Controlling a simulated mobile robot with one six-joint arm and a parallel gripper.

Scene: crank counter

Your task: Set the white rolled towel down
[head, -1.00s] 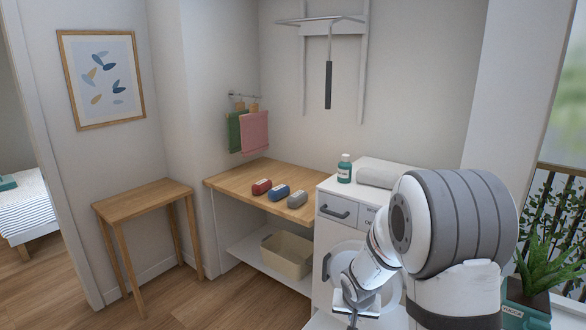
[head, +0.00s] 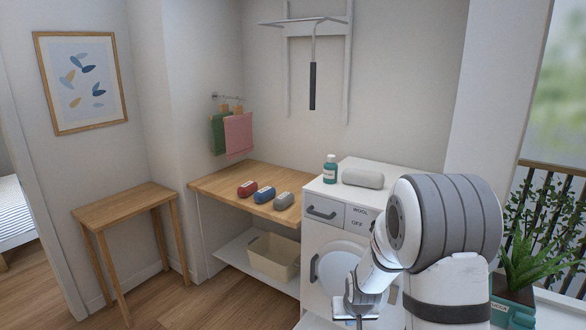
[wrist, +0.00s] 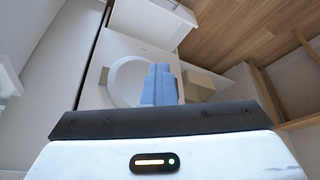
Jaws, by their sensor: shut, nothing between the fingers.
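The white rolled towel (head: 362,179) lies on top of the white washing machine (head: 330,240), beside a teal bottle. It looks pale grey-white in the head view and does not show in the wrist view. My gripper (head: 360,318) is low in front of the machine, well below the towel and apart from it. In the wrist view its bluish fingers (wrist: 159,84) are together with nothing between them. The machine's round door (wrist: 126,82) shows behind them.
The teal bottle (head: 330,169) stands close left of the towel. Red, blue and grey rolls lie on the wooden counter (head: 228,185), with a beige basket (head: 274,257) below. A small wooden table (head: 120,203) at left is bare. A potted plant (head: 514,305) stands at right.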

